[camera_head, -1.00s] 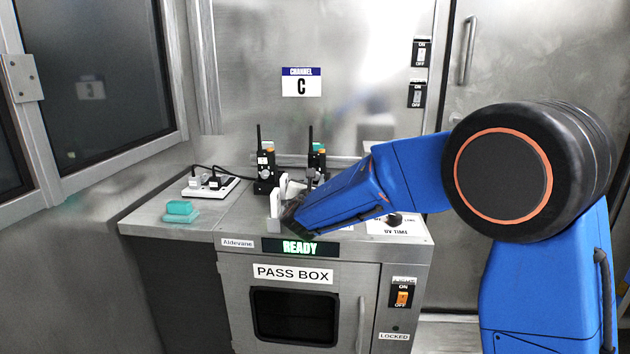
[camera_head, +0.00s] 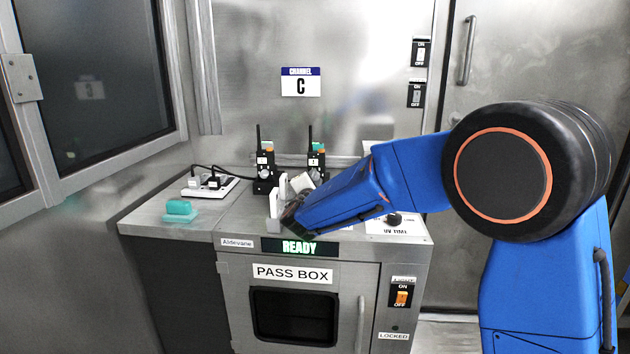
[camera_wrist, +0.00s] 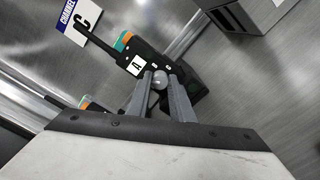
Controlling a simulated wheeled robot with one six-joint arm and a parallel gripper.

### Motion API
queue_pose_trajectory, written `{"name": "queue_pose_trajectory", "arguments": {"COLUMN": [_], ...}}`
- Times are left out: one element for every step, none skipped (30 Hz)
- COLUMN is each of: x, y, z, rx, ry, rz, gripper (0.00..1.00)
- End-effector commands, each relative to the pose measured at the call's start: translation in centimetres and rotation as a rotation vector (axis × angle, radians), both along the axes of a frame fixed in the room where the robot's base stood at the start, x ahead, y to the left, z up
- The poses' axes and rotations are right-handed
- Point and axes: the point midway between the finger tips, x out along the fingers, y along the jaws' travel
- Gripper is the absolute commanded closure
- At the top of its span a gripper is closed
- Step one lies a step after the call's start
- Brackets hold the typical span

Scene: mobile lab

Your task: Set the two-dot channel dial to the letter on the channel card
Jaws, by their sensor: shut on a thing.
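The channel card (camera_head: 301,82) on the steel wall reads C; it also shows in the wrist view (camera_wrist: 82,22). Two black radios stand on the pass box top, a left one (camera_head: 265,172) and a right one (camera_head: 317,160). In the wrist view my gripper (camera_wrist: 160,78) is shut on a round grey dial on the front of the right radio (camera_wrist: 125,48). Small white marks sit beside the dial, too small to read surely. In the head view my arm hides the dial.
A power strip (camera_head: 222,188) with plugs and a teal block (camera_head: 179,208) lie left of the radios. A UV time knob (camera_head: 393,219) is right of my arm. The pass box display (camera_head: 299,247) reads READY. Wall switches (camera_head: 417,95) are at right.

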Motion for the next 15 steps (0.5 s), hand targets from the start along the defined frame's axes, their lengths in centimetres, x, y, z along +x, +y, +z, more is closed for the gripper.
{"name": "queue_pose_trajectory", "arguments": {"x": [0.01, 0.01, 0.01, 0.01, 0.01, 0.01, 0.01, 0.01, 0.01, 0.01, 0.01, 0.01, 0.01, 0.01, 0.01], "y": [-0.02, -0.03, -0.03, -0.03, -0.03, -0.03, -0.03, -0.03, -0.03, -0.02, -0.02, -0.02, -0.02, -0.02, -0.02], "z": [0.00, -0.01, -0.01, -0.01, -0.01, -0.02, -0.02, -0.02, -0.02, -0.02, -0.02, -0.02, -0.02, -0.02, -0.02], "rx": [0.015, 0.023, 0.032, 0.038, 0.044, 0.050, 0.053, 0.056, 0.058, 0.059, 0.060, 0.061, 0.061, 0.061, 0.061], "ry": [-0.001, -0.001, -0.001, -0.001, -0.002, -0.002, -0.002, -0.002, -0.002, -0.002, -0.002, -0.002, -0.002, -0.002, -0.002], "rz": [0.000, 0.000, 0.000, 0.000, 0.000, 0.000, 0.000, 0.000, 0.000, 0.000, 0.000, 0.000, 0.000, 0.000, 0.000], "gripper": [1.00, 1.00, 1.00, 1.00, 1.00, 1.00, 1.00, 1.00, 1.00, 1.00, 1.00, 1.00, 1.00, 1.00, 1.00]}}
